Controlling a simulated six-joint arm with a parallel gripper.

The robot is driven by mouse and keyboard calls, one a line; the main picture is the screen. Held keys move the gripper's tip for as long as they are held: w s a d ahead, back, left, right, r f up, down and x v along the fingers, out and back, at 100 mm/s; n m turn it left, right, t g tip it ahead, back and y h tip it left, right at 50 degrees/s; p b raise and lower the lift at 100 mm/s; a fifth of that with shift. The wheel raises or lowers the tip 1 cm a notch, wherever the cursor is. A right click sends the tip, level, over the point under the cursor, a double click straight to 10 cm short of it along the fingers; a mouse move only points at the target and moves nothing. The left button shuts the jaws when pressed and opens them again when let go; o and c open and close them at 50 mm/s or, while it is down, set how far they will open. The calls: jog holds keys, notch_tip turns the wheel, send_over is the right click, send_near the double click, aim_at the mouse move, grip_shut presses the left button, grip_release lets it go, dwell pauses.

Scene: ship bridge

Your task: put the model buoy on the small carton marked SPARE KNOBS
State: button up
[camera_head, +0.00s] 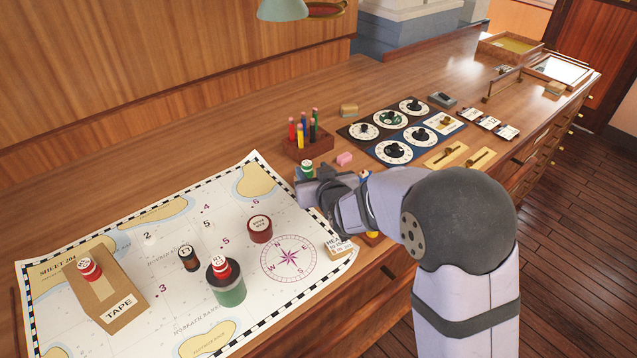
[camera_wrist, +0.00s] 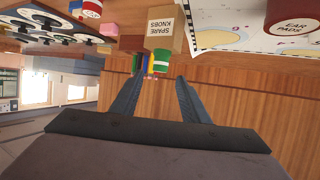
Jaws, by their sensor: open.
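A green model buoy with a white band (camera_wrist: 164,61) shows in the wrist view just beyond my open fingertips (camera_wrist: 160,82). It appears to stand on the small tan carton marked SPARE KNOBS (camera_wrist: 164,28), overlapping its edge in that view. The same green buoy (camera_head: 307,168) is partly visible in the head view behind my gripper (camera_head: 310,188). The carton is mostly hidden there by my gripper. My jaws are open with a gap between them, and nothing is clearly held.
A chart sheet (camera_head: 120,240) covers the left counter, bearing a TAPE carton (camera_head: 105,290) with a red piece on it, a green can (camera_head: 228,290) topped in red, and a red tin (camera_head: 260,232). A pen block (camera_head: 312,147) and dial panels (camera_head: 385,125) stand behind and right.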

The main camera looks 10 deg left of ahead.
jog(key=shift+b+v, duration=0.7)
jog(key=shift+v, duration=1.8)
jog(key=s+d+f+g+h, duration=0.1)
jog(key=s+d+f+g, duration=0.1)
jog(key=s+d+f, duration=0.1)
jog(key=s+d+f+m+g+h, duration=0.1)
jog(key=s+d+f+g, duration=0.1)
jog(key=d, duration=0.4)
jog(key=s+d+f+m+g+h, duration=0.1)
jog(key=s+d+f+g, duration=0.1)
jog(key=s+d+f, duration=0.2)
jog(key=shift+s+d+f+h, duration=0.1)
jog(key=shift+s+d+h, duration=0.05)
jog(key=shift+s, duration=0.2)
jog(key=shift+s+d+f+h, duration=0.1)
jog(key=shift+s+d+h, duration=0.05)
jog(key=shift+s, duration=0.25)
jog(key=s+d+f+m+g, duration=0.1)
jog(key=s+d+g, duration=0.2)
jog(key=s, duration=0.6)
jog(key=s+d+f+m+g+h, duration=0.1)
jog(key=s+d+f+g, duration=0.1)
jog(key=s+d, duration=0.3)
jog(key=s+g, duration=0.1)
jog(key=s, duration=0.3)
jog(key=shift+f+g, duration=0.3)
jog(key=shift+f, duration=0.05)
